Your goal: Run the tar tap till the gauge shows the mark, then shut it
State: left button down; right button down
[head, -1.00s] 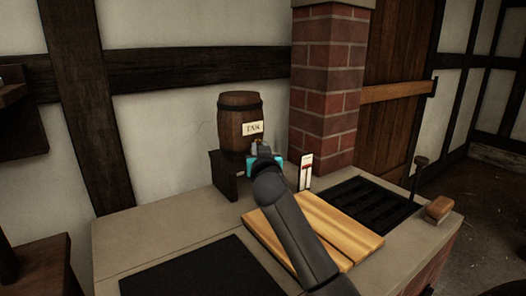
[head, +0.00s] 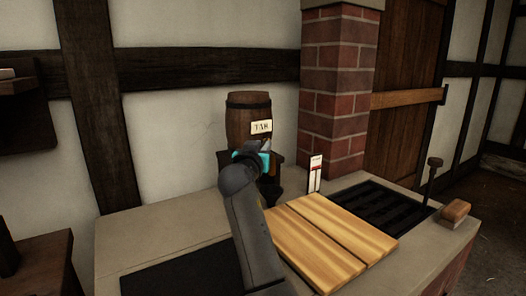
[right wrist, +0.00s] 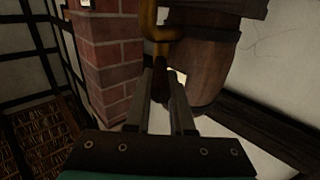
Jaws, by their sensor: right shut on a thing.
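The tar barrel (head: 240,122) with its paper label (head: 261,127) rests on a dark stand at the back of the bench. My right gripper (head: 266,146) is in front of its lower part and hides most of the tap. In the right wrist view, the brass tap (right wrist: 163,32) shows, and my right gripper (right wrist: 163,75) is shut on its dark handle (right wrist: 161,78). My left gripper is out of view.
A slatted wooden cover (head: 327,238) lies on the bench below the gauge. A black grate (head: 380,209) is to its right, with a wooden block (head: 456,211) and a dark upright lever (head: 433,178). A brick pillar (head: 337,110) stands behind the gauge.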

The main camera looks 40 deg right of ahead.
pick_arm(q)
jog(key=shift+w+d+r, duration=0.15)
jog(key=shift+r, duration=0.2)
pick_arm(e)
jog(key=c, duration=0.8)
grip_release()
